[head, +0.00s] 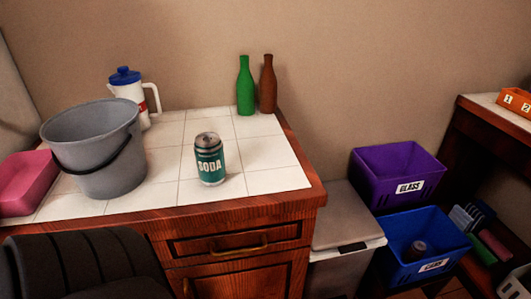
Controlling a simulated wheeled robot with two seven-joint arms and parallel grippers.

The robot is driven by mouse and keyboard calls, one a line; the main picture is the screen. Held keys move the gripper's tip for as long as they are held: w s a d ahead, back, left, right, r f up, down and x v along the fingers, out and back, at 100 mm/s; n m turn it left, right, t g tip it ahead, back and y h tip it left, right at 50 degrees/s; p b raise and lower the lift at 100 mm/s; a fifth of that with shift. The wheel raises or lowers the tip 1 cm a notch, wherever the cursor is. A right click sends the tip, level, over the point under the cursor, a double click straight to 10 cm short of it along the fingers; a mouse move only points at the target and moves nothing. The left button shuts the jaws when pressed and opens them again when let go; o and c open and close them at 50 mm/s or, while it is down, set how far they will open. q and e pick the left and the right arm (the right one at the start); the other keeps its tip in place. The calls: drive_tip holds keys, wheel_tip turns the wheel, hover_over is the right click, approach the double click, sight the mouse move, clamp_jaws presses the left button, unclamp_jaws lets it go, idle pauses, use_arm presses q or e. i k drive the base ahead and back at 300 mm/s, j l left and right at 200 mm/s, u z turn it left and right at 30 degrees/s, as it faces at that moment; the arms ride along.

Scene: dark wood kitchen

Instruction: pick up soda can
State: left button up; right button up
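The soda can (209,160) is green with a silver top and the word SODA on its side. In the head view it stands upright on the white tiled counter (265,181), near the middle, with clear tile around it. Neither of my grippers shows in this view, so I cannot see where they are relative to the can.
A grey bucket (95,150), pink box (25,183) and white pitcher (130,90) stand left. Green (245,88) and brown (268,86) bottles stand behind. A grey bin (345,220), purple crate (395,172) and blue crate (405,255) are right. A dark ribbed shape fills the lower left.

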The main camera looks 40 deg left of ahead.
sight(208, 146)
drive_tip(key=u, duration=2.4)
